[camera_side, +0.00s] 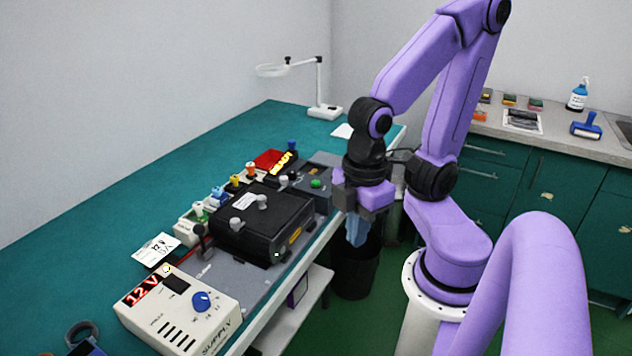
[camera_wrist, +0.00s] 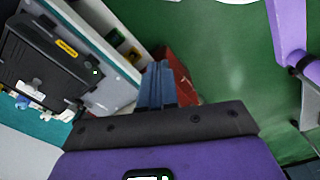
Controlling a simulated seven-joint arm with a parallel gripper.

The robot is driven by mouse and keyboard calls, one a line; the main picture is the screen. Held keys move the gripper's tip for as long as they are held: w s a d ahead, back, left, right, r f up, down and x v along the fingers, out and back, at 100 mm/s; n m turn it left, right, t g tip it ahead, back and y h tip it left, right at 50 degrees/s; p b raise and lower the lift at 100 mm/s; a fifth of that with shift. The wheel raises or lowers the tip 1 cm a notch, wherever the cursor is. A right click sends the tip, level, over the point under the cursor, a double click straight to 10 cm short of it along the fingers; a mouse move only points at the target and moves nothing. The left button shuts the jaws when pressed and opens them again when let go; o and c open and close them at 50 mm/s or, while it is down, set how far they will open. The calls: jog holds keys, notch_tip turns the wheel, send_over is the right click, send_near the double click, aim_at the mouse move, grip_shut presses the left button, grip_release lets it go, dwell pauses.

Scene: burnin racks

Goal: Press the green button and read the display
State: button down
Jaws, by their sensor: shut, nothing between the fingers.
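The green button (camera_side: 316,183) sits on a dark grey box (camera_side: 318,166) at the bench's right end, past the black case. Behind it a red display (camera_side: 276,159) shows small yellow letters that I cannot read with certainty. Another display (camera_side: 142,291), on the cream supply box, reads "12 V". My gripper (camera_side: 356,241) is shut and empty, pointing down off the bench's front edge, right of and apart from the green button. Its closed blue fingers also show in the wrist view (camera_wrist: 160,72). I cannot make out the green button in the wrist view.
A black case (camera_side: 262,222) lies on the grey plate; it also shows in the wrist view (camera_wrist: 42,62). Several coloured posts stand behind it. A black bin (camera_side: 357,274) stands under my gripper. A magnifier lamp (camera_side: 322,110) stands at the back. The teal bench is clear at the left.

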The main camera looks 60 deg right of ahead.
jog(key=w+d+m+g+y, duration=0.2)
jog(key=w+d+m, duration=0.1)
jog(key=w+m, duration=0.6)
jog(key=m+t+y, duration=0.4)
jog(key=m+t, duration=0.5)
jog(key=m, duration=1.3)
send_over(320, 182)
jog(key=shift+w+d+r, duration=0.1)
jog(key=shift+r, duration=0.15)
jog(key=shift+f, duration=4.45)
jog(key=shift+f, duration=0.1)
